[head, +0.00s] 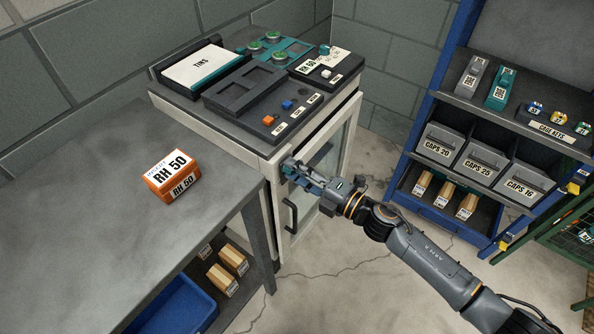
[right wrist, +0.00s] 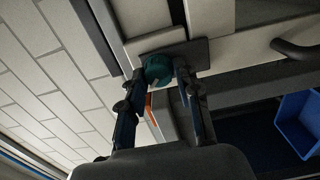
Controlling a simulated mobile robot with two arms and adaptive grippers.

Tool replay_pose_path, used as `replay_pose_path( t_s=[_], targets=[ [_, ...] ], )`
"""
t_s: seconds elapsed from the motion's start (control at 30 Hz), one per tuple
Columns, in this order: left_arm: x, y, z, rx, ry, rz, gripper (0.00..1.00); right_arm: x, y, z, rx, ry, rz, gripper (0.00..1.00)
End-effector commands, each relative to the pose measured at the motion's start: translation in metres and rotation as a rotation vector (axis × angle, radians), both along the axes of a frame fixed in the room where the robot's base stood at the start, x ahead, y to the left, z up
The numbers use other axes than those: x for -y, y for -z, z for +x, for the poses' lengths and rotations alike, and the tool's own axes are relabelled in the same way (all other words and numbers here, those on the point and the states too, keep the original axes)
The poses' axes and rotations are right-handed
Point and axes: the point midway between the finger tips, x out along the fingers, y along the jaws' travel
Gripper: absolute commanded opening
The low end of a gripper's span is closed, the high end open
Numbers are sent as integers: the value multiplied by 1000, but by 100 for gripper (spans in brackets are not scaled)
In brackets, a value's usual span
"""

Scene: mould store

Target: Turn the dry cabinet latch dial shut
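The dry cabinet (head: 278,205) stands in the middle of the head view, with a glazed door and a dark bar handle (head: 291,215). In the right wrist view a teal latch dial (right wrist: 158,68) sits on a dark plate (right wrist: 196,50) on the cabinet front. My right gripper (head: 293,171) is at the upper front of the cabinet and hides the dial in the head view. In the right wrist view its fingers (right wrist: 161,78) lie either side of the dial; whether both press on it I cannot tell. My left gripper is out of view.
A grey bench (head: 90,225) with an orange RH 50 box (head: 171,176) stands at left, above a blue bin (head: 180,308). A blue rack (head: 437,216) stands at right. Clear floor lies between.

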Motion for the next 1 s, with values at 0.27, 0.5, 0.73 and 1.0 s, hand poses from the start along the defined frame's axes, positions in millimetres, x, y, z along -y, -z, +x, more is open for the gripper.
replay_pose_path(
  t_s=[0.27, 0.5, 0.73, 1.0],
  targets=[
    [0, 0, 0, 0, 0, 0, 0, 0, 0, 0, -2, 0, 1, 52],
    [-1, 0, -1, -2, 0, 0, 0, 10, 1, -7, -2, 1, 0, 52],
    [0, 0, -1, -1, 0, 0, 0, 48, 2, -35, -5, 1, -1, 52],
    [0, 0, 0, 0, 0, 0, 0, 86, 1, -63, -4, 0, 0, 52]
  ],
)
